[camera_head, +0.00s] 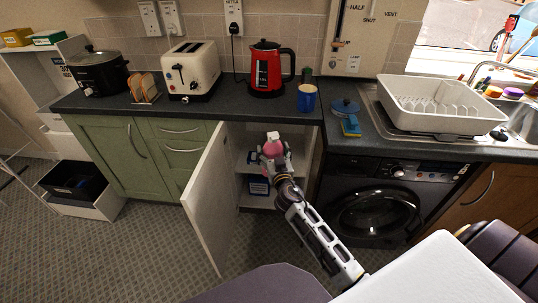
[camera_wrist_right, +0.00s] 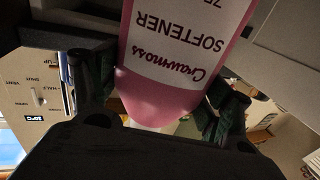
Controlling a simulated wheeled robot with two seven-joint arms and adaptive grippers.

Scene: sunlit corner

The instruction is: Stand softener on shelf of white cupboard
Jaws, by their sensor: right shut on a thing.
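The softener is a pink bottle (camera_head: 273,146) with a white cap, standing about upright in the head view at the open front of the white cupboard (camera_head: 207,190). My right gripper (camera_head: 275,160) is shut on it. In the right wrist view the bottle (camera_wrist_right: 185,45) lies between the two dark fingers (camera_wrist_right: 158,95), its "Softener" label upside down in the picture. The cupboard's shelf (camera_head: 245,167) shows behind and beside the gripper. The arm hides part of the shelf, and I cannot tell whether the bottle touches it. My left gripper is not in view.
The cupboard door stands open to the left. The dark worktop (camera_head: 225,108) overhangs the opening. A black washing machine (camera_head: 375,205) stands close to the right. The floor in front is clear.

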